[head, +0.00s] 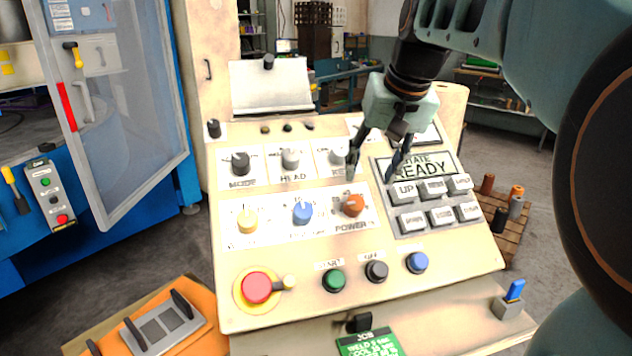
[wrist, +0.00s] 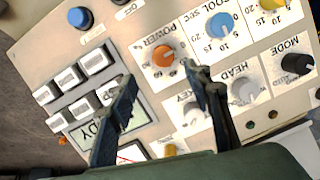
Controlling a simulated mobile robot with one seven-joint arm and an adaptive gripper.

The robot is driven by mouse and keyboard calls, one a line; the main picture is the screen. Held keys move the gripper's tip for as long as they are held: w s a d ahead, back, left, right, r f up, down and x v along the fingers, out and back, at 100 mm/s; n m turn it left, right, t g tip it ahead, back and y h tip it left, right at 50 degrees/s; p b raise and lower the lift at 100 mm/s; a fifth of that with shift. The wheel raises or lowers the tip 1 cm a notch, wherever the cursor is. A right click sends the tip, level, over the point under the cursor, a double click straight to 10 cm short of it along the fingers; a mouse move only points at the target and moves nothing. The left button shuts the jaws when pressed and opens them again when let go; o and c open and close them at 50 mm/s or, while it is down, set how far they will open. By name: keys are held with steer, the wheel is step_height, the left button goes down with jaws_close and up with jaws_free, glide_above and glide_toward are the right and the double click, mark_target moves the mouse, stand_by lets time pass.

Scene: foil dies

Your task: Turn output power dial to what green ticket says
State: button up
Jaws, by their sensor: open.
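The output power dial is an orange-brown knob (head: 352,205) on the sloped control panel, above a label reading POWER. It also shows in the wrist view as an orange knob (wrist: 163,55) on a white scale plate. My gripper (head: 370,177) is open and empty above the panel, its fingertips apart from the dial. In the wrist view my gripper (wrist: 160,76) has a fingertip on each side, just short of the dial.
A blue cool dial (head: 302,212) and a yellow dial (head: 247,221) sit left of the power dial. Grey keys (head: 437,203) and a READY display (head: 424,170) lie to its right. A red emergency button (head: 257,287) is at lower left.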

mark_target(356, 200)
steer(key=x, duration=0.7)
steer(key=b+x, duration=0.1)
steer(key=x, duration=0.3)
steer(key=shift+w+a+r, duration=0.15)
steer(key=shift+a, duration=0.15)
steer(key=c, duration=1.1)
